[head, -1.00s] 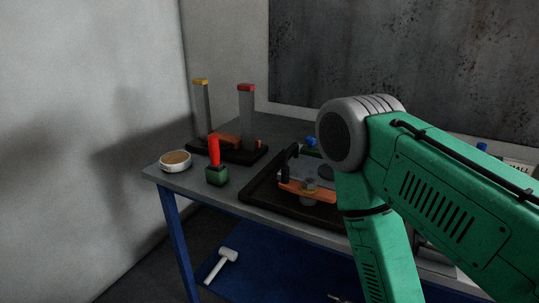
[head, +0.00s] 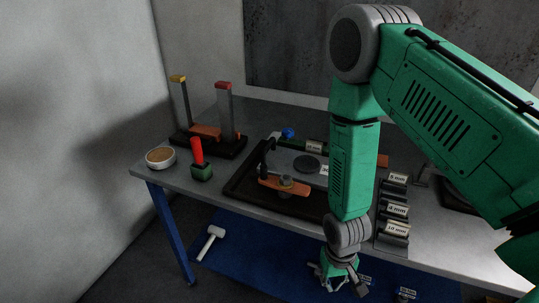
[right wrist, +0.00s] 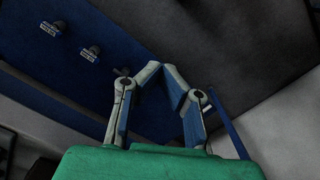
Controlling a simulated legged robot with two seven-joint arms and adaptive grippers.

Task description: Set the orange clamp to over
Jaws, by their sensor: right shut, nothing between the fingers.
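The orange clamp (head: 270,184) is a flat orange bar with a round grey knob (head: 286,181) on it. It lies at the front of a dark tray (head: 238,188) on the table, beside a black upright handle (head: 264,160). My right gripper (head: 343,285) hangs low in front of the table's front edge, to the right of the clamp and apart from it. In the right wrist view the right gripper's fingers (right wrist: 165,72) are shut and empty above the blue mat. My left gripper is not in view.
Two posts on a dark base (head: 215,148), a white bowl (head: 160,157) and a red-handled tool (head: 198,152) stand at left. Labelled blocks (head: 393,208) sit right of my forearm. A white mallet (head: 211,238) lies on the blue mat (head: 245,235) below.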

